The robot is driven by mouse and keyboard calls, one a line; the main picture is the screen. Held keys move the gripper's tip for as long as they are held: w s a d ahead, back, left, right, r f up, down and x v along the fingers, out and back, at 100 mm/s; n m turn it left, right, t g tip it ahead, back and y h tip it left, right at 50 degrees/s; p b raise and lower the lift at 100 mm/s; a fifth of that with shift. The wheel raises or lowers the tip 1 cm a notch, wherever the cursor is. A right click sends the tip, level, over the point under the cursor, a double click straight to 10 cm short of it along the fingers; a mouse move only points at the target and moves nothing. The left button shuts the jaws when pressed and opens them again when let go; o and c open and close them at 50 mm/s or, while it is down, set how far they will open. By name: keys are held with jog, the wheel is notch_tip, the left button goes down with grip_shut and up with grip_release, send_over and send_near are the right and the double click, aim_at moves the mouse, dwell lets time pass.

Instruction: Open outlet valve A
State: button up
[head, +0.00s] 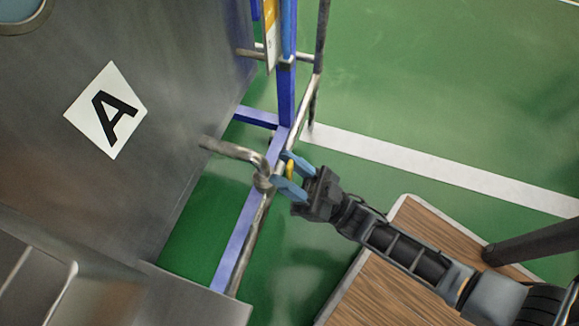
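A steel tank wall with a white diamond label "A" (106,110) fills the left of the head view. A bent metal outlet pipe (232,149) comes out of the tank and ends at a fitting (263,182) by the blue frame. The fingers hide part of the valve.
A blue frame post (286,95) and metal pipes (305,103) stand just behind the valve. A wood-topped surface (350,290) lies below my arm. A steel ledge (190,300) is at lower left. Green floor with a white line (440,172) is clear at right.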

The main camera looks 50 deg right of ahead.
jog(key=shift+o, duration=0.5)
jog(key=shift+d, duration=0.1)
jog(key=v, duration=0.7)
jog(key=shift+s+f, duration=0.25)
jog(key=shift+s, duration=0.05)
jog(key=shift+s, duration=0.1)
